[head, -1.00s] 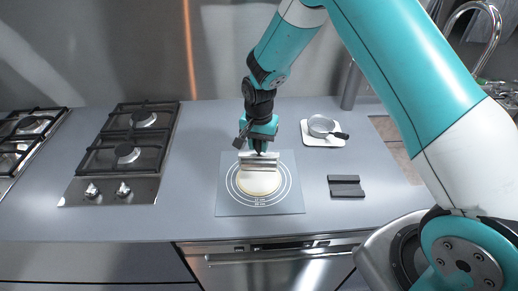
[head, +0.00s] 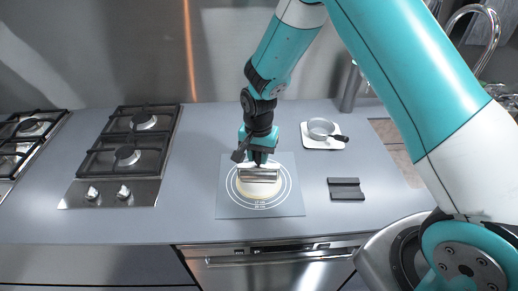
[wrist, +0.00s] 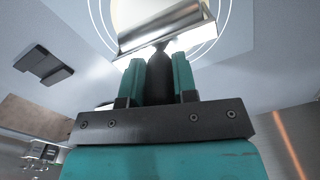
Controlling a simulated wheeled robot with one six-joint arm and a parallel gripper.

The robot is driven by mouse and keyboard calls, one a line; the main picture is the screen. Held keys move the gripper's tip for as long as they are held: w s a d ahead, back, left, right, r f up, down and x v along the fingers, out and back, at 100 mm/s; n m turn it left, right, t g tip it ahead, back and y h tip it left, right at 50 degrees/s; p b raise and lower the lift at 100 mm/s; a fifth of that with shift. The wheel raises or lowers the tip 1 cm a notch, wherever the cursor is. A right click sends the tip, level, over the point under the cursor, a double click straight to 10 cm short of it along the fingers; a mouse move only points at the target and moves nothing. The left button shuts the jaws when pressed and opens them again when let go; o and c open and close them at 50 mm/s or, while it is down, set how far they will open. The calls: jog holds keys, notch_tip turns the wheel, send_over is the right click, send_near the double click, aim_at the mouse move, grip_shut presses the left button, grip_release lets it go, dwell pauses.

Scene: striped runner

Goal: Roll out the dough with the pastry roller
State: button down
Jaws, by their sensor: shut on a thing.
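The pastry roller is a shiny metal cylinder (head: 259,174) on a dark handle; it also shows in the wrist view (wrist: 168,24). My gripper (head: 260,153) is shut on the dark handle, and its two teal fingers show on either side of it in the wrist view (wrist: 159,82). The roller lies across the pale round dough (head: 258,190) and hides part of it. The dough sits within the white rings of the grey mat (head: 229,205). Whether the roller presses on the dough or hovers just above it, I cannot tell.
A black cradle-like block (head: 346,189) lies right of the mat. A gas hob (head: 126,157) is at left. The counter between hob and mat is clear.

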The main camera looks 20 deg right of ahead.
jog(key=shift+s, duration=0.2)
jog(key=shift+s+a+f, duration=0.1)
jog(key=shift+s+a, duration=0.2)
jog(key=shift+s, duration=0.3)
jog(key=shift+s+a, duration=0.25)
jog(key=shift+s, duration=0.35)
jog(key=shift+s+a+f, duration=0.1)
jog(key=shift+s+a, duration=0.2)
jog(key=shift+s, duration=0.3)
jog(key=shift+w+d+r, duration=0.1)
jog(key=shift+w+d, duration=0.2)
jog(key=shift+w, duration=0.35)
jog(key=shift+w+d, duration=0.25)
jog(key=shift+w, duration=0.4)
jog(key=shift+w+d+r, duration=0.1)
jog(key=shift+w+d, duration=0.2)
jog(key=shift+w, duration=0.35)
jog(key=shift+w+d+f, duration=0.1)
jog(key=shift+w+d, duration=0.15)
jog(key=shift+w, duration=0.35)
jog(key=shift+w+d, duration=0.3)
jog(key=shift+w, duration=0.35)
jog(key=shift+w+d+f, duration=0.1)
jog(key=shift+w+d, duration=0.15)
jog(key=shift+w, duration=0.35)
